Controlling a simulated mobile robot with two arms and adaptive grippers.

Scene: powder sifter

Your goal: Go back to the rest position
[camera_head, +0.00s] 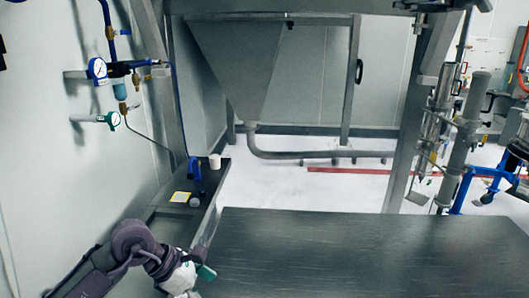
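My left arm comes in from the lower left. Its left gripper (192,276) is at the bottom of the view, by the front left corner of the dark table (370,250). A white part and a small teal-green piece show at its end. I cannot tell whether the teal piece is part of the gripper or something held. The fingers are too small and partly cut off to tell open from shut. My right gripper is not in view.
A narrow side shelf (168,213) along the left wall bears a blue item (194,168), a white cup (215,161) and a yellow-edged card (180,197). A grey hopper (245,70) stands behind. The dark table's visible top is clear. Gauges (98,69) hang on the left wall.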

